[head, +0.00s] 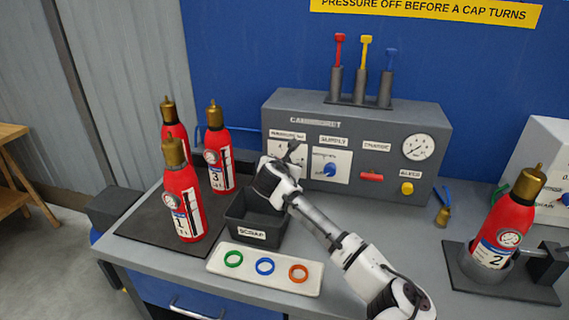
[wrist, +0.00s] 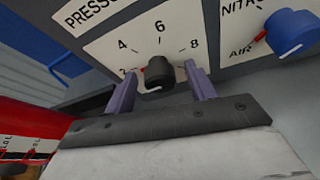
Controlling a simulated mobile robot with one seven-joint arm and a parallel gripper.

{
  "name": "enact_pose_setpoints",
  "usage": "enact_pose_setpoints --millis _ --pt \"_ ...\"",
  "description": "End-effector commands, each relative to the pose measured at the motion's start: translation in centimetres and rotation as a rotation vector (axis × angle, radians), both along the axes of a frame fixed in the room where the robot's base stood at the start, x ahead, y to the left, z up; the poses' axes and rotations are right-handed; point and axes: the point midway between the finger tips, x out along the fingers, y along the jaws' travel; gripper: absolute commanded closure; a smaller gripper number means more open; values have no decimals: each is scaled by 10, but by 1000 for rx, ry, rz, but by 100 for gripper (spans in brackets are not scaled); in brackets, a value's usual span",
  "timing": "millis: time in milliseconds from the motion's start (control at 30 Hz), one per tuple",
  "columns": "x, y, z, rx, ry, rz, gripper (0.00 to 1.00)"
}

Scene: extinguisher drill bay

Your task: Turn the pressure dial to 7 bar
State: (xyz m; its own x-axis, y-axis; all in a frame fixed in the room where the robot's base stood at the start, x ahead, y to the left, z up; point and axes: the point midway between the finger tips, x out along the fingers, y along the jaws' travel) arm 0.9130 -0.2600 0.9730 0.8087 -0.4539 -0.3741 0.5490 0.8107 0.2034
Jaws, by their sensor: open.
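The pressure dial is a black knob (wrist: 158,73) on a white scale plate (wrist: 112,48) marked 2, 4, 6 and 8. A small red mark shows at the knob's left side, near the 2. My gripper (wrist: 161,80) is open, with one finger on each side of the knob; whether either finger touches it I cannot tell. In the head view my gripper (head: 292,154) is in front of the plate (head: 275,148) at the left end of the grey cabinet (head: 385,125) and hides the knob.
A blue supply knob (head: 330,170) is right of the dial; in the wrist view it (wrist: 292,32) points near AIR. A red lever (head: 371,177), yellow button (head: 407,188) and gauge (head: 418,147) are further right. A black bin (head: 236,225) and ring tray (head: 245,274) lie below my arm.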

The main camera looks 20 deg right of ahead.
Motion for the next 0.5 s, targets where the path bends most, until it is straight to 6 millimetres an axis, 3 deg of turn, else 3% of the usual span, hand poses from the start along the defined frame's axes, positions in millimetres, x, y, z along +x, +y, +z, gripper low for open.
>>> enact_pose_setpoints --millis 167,500 --pt "0 0 0 0 0 1 45" --pt "0 0 0 0 0 0 89"
